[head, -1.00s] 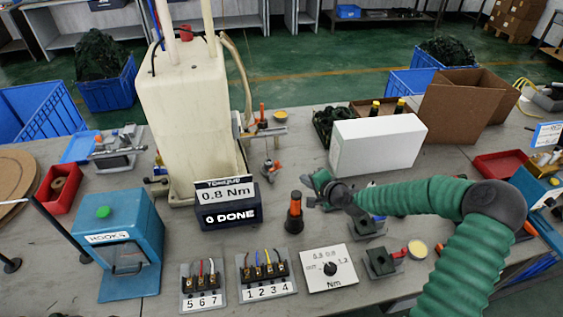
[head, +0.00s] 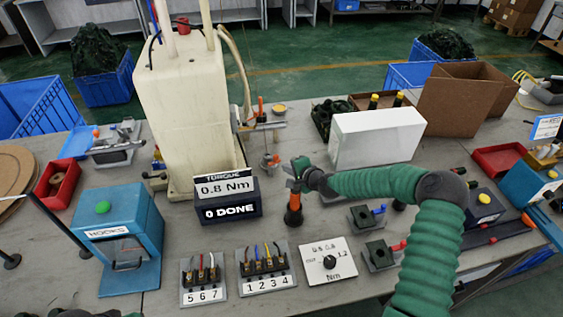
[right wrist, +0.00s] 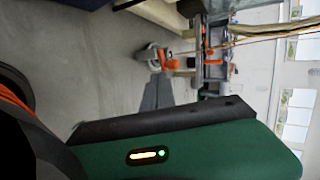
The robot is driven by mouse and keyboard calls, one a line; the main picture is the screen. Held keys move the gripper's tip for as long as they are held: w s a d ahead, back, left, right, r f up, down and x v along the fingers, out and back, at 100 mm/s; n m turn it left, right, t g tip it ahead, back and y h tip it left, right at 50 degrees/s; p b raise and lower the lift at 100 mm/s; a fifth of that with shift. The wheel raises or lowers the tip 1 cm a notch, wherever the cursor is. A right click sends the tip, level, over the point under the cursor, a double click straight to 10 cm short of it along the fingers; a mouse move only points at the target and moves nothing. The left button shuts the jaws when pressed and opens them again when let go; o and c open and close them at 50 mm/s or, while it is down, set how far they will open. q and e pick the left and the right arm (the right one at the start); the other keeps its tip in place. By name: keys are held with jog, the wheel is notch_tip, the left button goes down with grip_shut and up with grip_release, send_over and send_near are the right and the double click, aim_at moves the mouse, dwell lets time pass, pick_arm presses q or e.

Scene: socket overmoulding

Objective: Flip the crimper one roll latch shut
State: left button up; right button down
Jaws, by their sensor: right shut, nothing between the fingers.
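No label marks crimper one, and I cannot tell for sure which part is its roll latch. A small stand with an orange-red piece (head: 270,161) is on the table in front of the cream machine. It seems to show in the right wrist view as a grey part with an orange piece (right wrist: 168,61). My right gripper (head: 297,172) is shut and empty, just right of and below that piece, apart from it. It overlaps the top of an upright orange-and-black driver (head: 293,212); I cannot tell if they touch. My left gripper cannot be made out.
The cream machine (head: 185,110) and the torque display (head: 228,200) stand left of my right gripper. A white box (head: 376,138) is behind my right forearm. Blocks with a blue lever (head: 379,209) and a red lever (head: 398,245) are near it. Numbered terminal blocks (head: 265,265) sit in front.

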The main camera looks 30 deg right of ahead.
aim_at(278, 159)
jog(key=w, duration=0.4)
jog(key=shift+w+a+f, duration=0.1)
jog(key=shift+w+f, duration=0.1)
